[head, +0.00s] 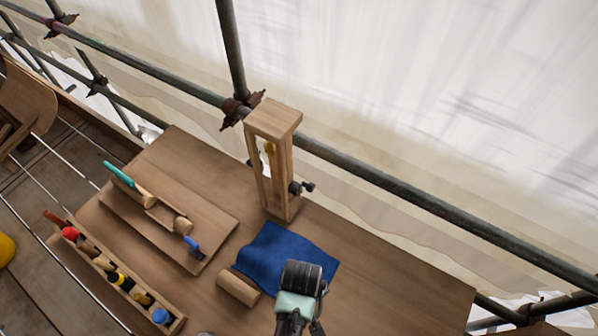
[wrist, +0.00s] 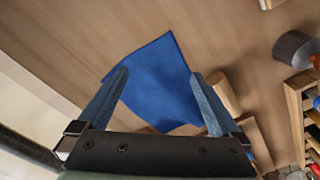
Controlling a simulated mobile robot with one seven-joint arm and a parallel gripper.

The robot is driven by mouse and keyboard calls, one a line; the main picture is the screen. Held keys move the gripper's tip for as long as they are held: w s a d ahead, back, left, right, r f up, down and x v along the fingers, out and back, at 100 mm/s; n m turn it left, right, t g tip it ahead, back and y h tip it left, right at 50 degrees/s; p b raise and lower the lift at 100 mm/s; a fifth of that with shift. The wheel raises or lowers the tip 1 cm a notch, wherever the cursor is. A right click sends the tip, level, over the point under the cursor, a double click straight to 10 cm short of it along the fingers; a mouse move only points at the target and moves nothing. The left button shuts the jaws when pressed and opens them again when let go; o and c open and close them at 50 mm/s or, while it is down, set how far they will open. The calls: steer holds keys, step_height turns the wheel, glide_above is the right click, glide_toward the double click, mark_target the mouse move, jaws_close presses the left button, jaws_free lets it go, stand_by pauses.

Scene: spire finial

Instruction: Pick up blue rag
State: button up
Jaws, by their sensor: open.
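The blue rag (head: 267,251) lies spread on the wooden table (head: 385,290) in the head view, with my arm's end covering its lower right part. It also shows in the wrist view (wrist: 158,78), flat and with a pointed corner. My gripper (wrist: 160,85) is open, with one blue-grey finger at each side of the rag in the wrist view. Nothing is held between the fingers. In the head view the fingertips are hidden behind my wrist. I cannot tell whether the fingers touch the rag.
A wooden cylinder (head: 238,288) lies beside the rag. A tall wooden frame (head: 275,160) stands just behind it. A board with tools (head: 165,222) and a tool tray (head: 110,275) are to the left. A scaffold rail (head: 400,190) runs behind the table. The right of the table is clear.

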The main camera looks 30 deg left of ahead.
steer(key=shift+g, duration=0.3)
steer(key=f+b, duration=0.2)
steer(key=f, duration=0.1)
steer(key=s+f+b, duration=0.1)
steer(key=f+b, duration=0.1)
steer(key=b, duration=0.1)
steer(key=s+f+b, duration=0.1)
steer(key=f+b, duration=0.2)
steer(key=shift+f, duration=0.3)
steer(key=shift+f+b, duration=0.65)
steer(key=shift+f, duration=0.4)
steer(key=shift+s, duration=0.15)
jaws_close()
